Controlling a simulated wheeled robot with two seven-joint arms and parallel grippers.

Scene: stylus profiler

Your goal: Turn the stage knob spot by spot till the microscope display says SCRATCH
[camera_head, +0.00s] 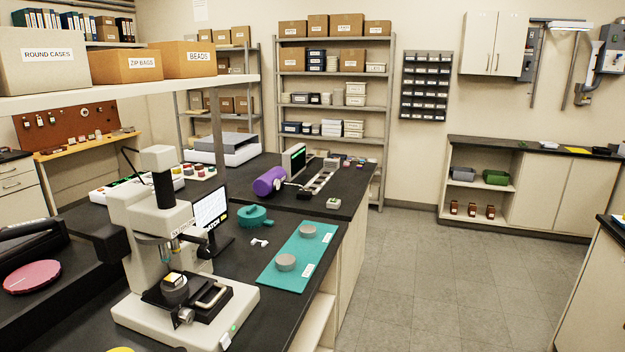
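The white microscope (158,215) stands on the dark bench at lower left. Its black stage (212,305) carries a grey round piece with a yellow-and-black top (174,282) and a metal handle-like loop. The stage knob (185,317) appears to be the small metal part at the stage's front edge. The microscope display (211,204) stands behind, partly hidden by the microscope. Its lower line is small and partly covered; the visible letters look like "ATCH". Neither of my grippers is in view.
A teal mat (282,272) with two grey discs lies right of the microscope. A teal round object (254,216), a purple cylinder (269,181) and a white shelf (150,92) with boxes are nearby. A pink disc (32,277) lies at left. Open floor (420,270) extends on the right.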

